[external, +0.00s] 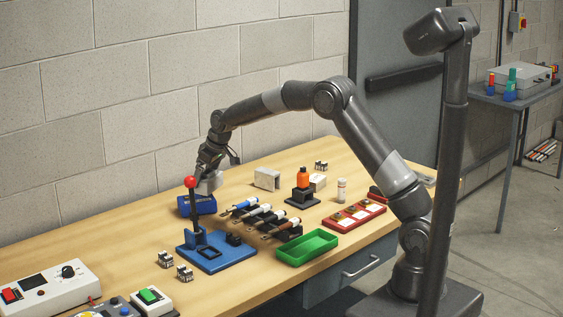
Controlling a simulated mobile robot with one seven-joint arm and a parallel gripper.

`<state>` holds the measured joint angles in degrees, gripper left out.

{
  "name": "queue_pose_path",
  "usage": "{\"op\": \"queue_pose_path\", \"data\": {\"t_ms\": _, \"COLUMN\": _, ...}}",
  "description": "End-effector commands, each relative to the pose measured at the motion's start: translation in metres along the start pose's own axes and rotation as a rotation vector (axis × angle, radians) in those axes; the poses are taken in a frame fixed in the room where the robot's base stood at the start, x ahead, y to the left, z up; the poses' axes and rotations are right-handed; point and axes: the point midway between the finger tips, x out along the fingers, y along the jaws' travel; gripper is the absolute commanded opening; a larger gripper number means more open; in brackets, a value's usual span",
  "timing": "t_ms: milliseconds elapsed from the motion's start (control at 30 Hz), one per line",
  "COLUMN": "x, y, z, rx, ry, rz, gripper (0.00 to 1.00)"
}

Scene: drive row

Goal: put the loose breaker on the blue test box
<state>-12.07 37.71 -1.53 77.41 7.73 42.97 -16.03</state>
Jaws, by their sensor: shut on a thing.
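My gripper (210,172) is at the far left of the bench and points down. It is shut on a small pale block, which looks like the loose breaker (212,185). The fingers and the red-knobbed lever partly cover this area. The blue test box (198,206) is a low blue box on the bench, directly below my gripper in the picture. The breaker shows at the box's upper right edge. I cannot tell whether it touches the box or hangs just above it.
A blue lever press (213,258) with a red knob (190,182) stands close in front. Control boxes (45,291) occupy the front left.

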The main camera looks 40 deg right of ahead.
Motion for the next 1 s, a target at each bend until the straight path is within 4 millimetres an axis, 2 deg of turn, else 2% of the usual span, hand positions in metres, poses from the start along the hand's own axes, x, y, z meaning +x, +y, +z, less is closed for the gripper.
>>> {"op": "queue_pose_path", "data": {"t_ms": 200, "x": 0.028, "y": 0.0, "z": 0.012, "rx": -0.001, "ry": -0.001, "rz": -0.001, "gripper": 0.63}}
{"op": "queue_pose_path", "data": {"t_ms": 567, "x": 0.032, "y": 0.0, "z": 0.013, "rx": -0.001, "ry": 0.0, "rz": 0.0, "gripper": 0.63}}
{"op": "queue_pose_path", "data": {"t_ms": 600, "x": 0.032, "y": 0.0, "z": 0.014, "rx": -0.001, "ry": -0.001, "rz": 0.0, "gripper": 0.98}}
{"op": "queue_pose_path", "data": {"t_ms": 633, "x": 0.032, "y": 0.0, "z": 0.014, "rx": -0.001, "ry": -0.001, "rz": 0.0, "gripper": 1.0}}
{"op": "queue_pose_path", "data": {"t_ms": 867, "x": 0.031, "y": 0.0, "z": 0.013, "rx": -0.001, "ry": -0.001, "rz": 0.0, "gripper": 1.0}}
{"op": "queue_pose_path", "data": {"t_ms": 1000, "x": 0.019, "y": 0.0, "z": 0.012, "rx": -0.001, "ry": 0.001, "rz": 0.0, "gripper": 1.0}}
